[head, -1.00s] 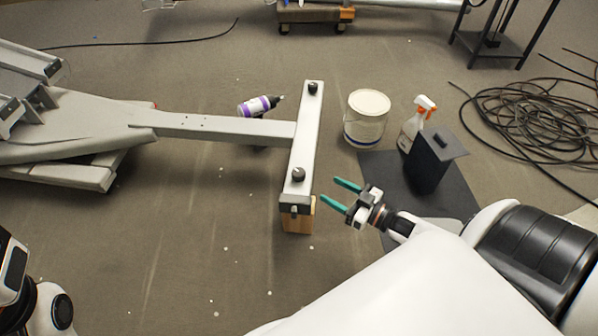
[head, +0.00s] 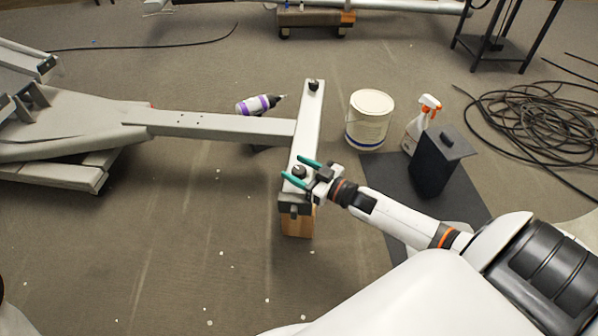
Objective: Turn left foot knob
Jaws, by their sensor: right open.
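A grey elliptical machine frame (head: 210,124) lies on the floor and ends in a crossbar (head: 306,130). One black foot knob (head: 313,85) stands on the crossbar's far end. The other black foot knob (head: 299,171) stands on its near end. My right gripper (head: 301,171) is open, with its two green fingers at the near knob, one on the far side and one on the near side. Whether the fingers touch the knob I cannot tell. My left gripper is not in view.
A wooden block (head: 298,221) supports the crossbar's near end. A white bucket (head: 369,120), a spray bottle (head: 420,125) and a black box (head: 440,160) stand to the right. A purple-white bottle (head: 259,105) lies behind the beam. Coiled black cable (head: 535,125) lies far right.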

